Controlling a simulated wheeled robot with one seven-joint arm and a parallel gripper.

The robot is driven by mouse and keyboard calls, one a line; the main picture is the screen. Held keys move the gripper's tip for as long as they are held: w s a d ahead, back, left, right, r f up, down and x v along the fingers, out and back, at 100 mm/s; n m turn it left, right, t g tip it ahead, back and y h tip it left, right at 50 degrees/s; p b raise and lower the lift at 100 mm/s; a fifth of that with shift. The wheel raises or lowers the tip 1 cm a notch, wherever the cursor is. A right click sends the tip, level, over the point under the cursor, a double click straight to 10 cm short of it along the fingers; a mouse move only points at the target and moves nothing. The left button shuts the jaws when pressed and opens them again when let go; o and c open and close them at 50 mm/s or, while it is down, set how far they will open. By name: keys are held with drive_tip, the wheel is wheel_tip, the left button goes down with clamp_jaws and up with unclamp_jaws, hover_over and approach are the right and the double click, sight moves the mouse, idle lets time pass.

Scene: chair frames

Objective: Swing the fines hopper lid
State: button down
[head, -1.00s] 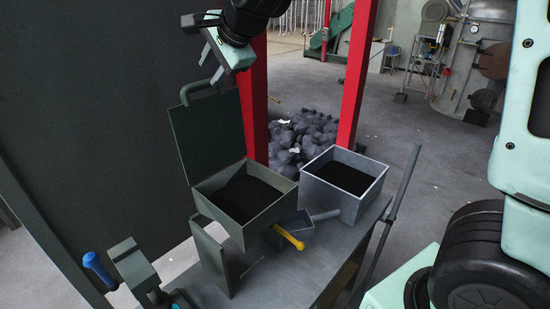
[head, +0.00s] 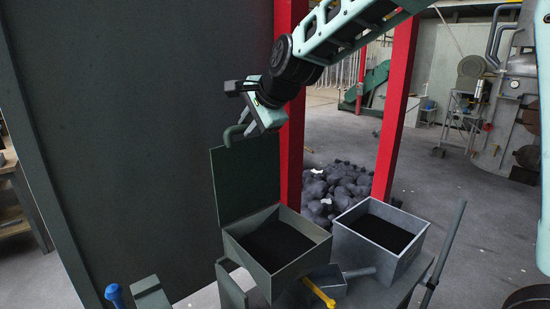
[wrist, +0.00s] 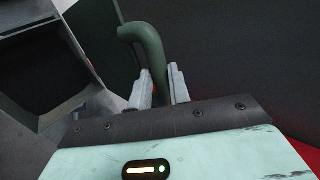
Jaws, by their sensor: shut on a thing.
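The fines hopper (head: 300,262) is a dark green box with black fines inside, on the bench. Its lid (head: 245,178) stands upright, swung open at the box's back left side. A bent green handle (head: 234,133) sits on the lid's upper edge. My gripper (head: 247,131) is at that handle, at the top of the lid. In the wrist view the handle (wrist: 145,50) runs down between my two pale fingers (wrist: 160,88), which are shut on it. The hopper's dark opening (wrist: 40,70) shows at the left of the wrist view.
A grey metal bin (head: 350,228) of black material stands right of the hopper. A yellow-handled lever (head: 318,292) and a scoop (head: 333,282) are in front. A dark wall panel (head: 120,130) is close behind the lid. Red posts (head: 291,110) stand behind.

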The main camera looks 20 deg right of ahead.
drive_tip(key=s, duration=0.2)
drive_tip(key=s+d+f, duration=0.1)
drive_tip(key=s, duration=0.1)
drive_tip(key=shift+s+d+f, duration=0.1)
drive_tip(key=s, duration=0.1)
drive_tip(key=s+d+b, duration=0.1)
drive_tip(key=s, duration=0.1)
drive_tip(key=s+f, duration=0.1)
drive_tip(key=s, duration=0.1)
drive_tip(key=shift+d+b, duration=0.3)
drive_tip(key=shift+d, duration=0.05)
idle(0.4)
drive_tip(key=shift+s+d+f+b, duration=0.25)
drive_tip(key=shift+s+f+b, duration=0.15)
drive_tip(key=shift+s, duration=0.35)
drive_tip(key=shift+s+d+f+b, duration=0.25)
drive_tip(key=shift+s+f+b, duration=0.2)
drive_tip(key=shift+s, duration=0.35)
drive_tip(key=shift+s+d+f+b, duration=0.25)
drive_tip(key=shift+s+f+b, duration=0.15)
drive_tip(key=shift+s, duration=0.35)
